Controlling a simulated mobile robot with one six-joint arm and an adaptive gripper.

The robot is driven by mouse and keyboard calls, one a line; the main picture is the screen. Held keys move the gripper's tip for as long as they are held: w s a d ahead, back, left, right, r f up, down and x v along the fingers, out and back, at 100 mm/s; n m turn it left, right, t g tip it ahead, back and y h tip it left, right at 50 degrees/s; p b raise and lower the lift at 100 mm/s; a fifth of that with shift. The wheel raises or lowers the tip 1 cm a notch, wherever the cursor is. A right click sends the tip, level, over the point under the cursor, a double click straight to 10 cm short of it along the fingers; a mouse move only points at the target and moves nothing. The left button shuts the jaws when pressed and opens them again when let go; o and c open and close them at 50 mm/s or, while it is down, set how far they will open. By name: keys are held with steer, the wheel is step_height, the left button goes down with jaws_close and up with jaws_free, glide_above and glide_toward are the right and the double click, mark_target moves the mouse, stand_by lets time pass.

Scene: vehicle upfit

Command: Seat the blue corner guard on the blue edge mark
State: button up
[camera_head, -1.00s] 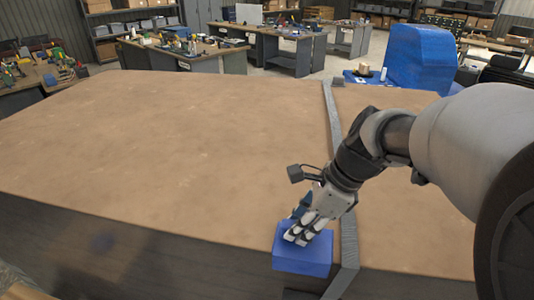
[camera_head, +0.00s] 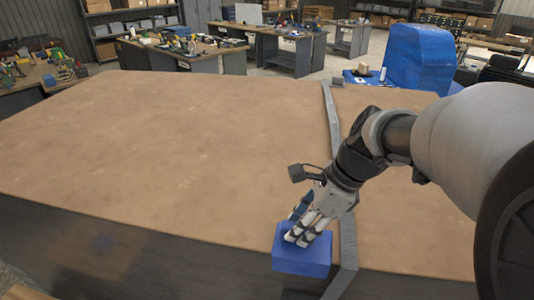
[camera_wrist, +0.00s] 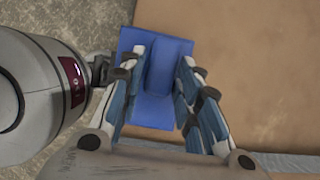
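The blue corner guard (camera_head: 302,262) is a blue block-like piece at the front edge of the large brown-topped load, just left of the grey strap. My gripper (camera_head: 297,239) points down onto its top. In the wrist view the guard (camera_wrist: 150,112) has a raised middle rib, and my gripper's fingers (camera_wrist: 163,62) lie on either side of this rib, apparently shut on it. I cannot tell whether the guard touches the edge beneath.
The grey strap (camera_head: 334,125) runs across the load's top (camera_head: 180,150) and down over its front edge, close to the guard. The brown top is otherwise clear. Workbenches (camera_head: 185,52) and a blue covered object (camera_head: 420,58) stand behind.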

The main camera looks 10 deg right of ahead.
steer(key=shift+p+v, duration=1.25)
steer(key=shift+v, duration=0.15)
steer(key=shift+o, duration=0.6)
steer(key=o, duration=0.5)
steer(key=shift+c, duration=0.2)
steer(key=shift+c, duration=0.6)
steer(key=c, duration=0.5)
steer(key=shift+o, duration=0.2)
